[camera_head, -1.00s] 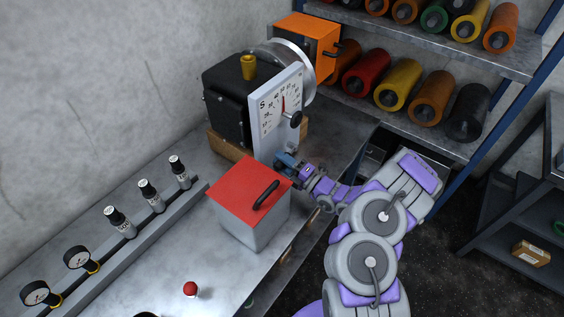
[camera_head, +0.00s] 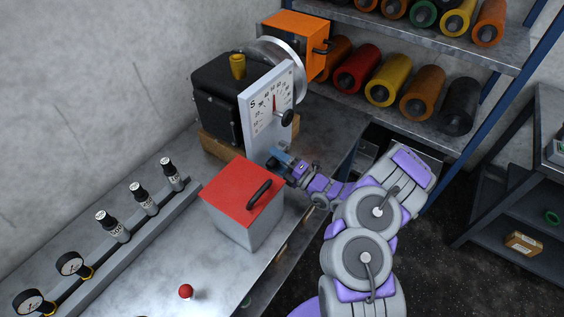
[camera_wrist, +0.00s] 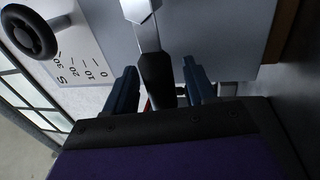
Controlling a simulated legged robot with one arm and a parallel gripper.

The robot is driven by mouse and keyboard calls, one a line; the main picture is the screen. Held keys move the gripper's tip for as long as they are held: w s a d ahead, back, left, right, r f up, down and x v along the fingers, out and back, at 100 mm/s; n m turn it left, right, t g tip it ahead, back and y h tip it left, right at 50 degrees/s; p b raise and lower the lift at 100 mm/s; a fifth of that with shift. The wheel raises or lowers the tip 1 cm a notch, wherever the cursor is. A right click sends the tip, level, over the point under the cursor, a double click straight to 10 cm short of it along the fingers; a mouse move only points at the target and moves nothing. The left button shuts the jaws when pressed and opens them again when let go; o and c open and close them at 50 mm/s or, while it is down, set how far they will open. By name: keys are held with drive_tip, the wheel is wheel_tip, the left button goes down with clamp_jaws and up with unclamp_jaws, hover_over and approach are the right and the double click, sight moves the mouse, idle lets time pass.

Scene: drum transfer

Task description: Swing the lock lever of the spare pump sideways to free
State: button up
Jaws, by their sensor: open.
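The pump (camera_head: 222,100) is a black block with a yellow cap and a pale dial panel (camera_head: 257,135) on its front, standing on the bench. In the wrist view, the lock lever (camera_wrist: 155,72) has a metal shank and a black grip and lies in front of the pale panel (camera_wrist: 215,40). My gripper (camera_wrist: 160,85) is open, with one blue finger on each side of the black grip. Whether either finger touches it I cannot tell. In the head view my gripper (camera_head: 278,158) is at the lower part of the panel, and the lever is not clearly seen there.
A red-lidded box (camera_head: 245,205) stands on the bench close to my gripper. A black knob (camera_head: 284,117) sticks out of the panel. An orange box (camera_head: 292,42) and a shelf of coloured rolls (camera_head: 400,85) are behind. Bottles and gauges line the left side.

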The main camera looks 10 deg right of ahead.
drive_tip(key=p+v, duration=0.3)
drive_tip(key=v, duration=1.4)
drive_tip(key=shift+f, duration=0.15)
drive_tip(key=shift+s+d, duration=0.15)
